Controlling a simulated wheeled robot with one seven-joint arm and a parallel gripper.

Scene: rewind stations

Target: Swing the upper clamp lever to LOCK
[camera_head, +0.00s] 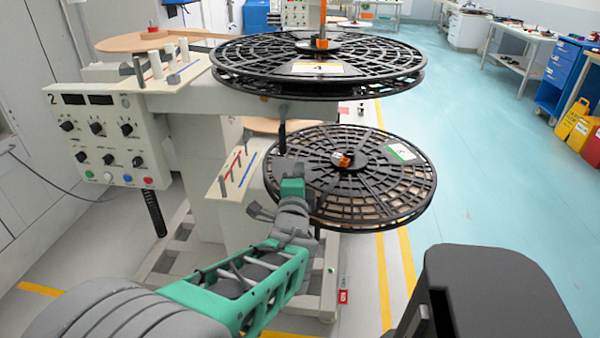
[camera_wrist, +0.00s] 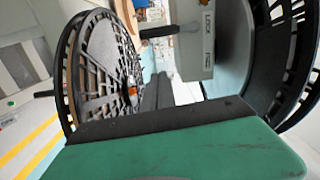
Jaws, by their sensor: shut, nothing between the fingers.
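The upper clamp lever (camera_wrist: 160,31) shows in the wrist view as a short black handle sticking out from a pale grey block. LOCK and FREE labels (camera_wrist: 208,36) are printed on that block beside it. In the head view a dark upright rod (camera_head: 283,135), which looks like this lever, hangs below the upper arm of the machine. My gripper (camera_head: 287,163) is just below it, in front of the lower reel. In the wrist view my gripper (camera_wrist: 157,84) has its dark fingers together and empty, apart from the handle. The lever's exact setting is hard to tell.
The upper black reel (camera_head: 315,85) is above my gripper and the lower black reel (camera_head: 400,205) is close behind it. A control panel (camera_head: 100,135) and a post board (camera_head: 235,175) stand at the left. The blue-green floor (camera_head: 500,160) at the right is clear.

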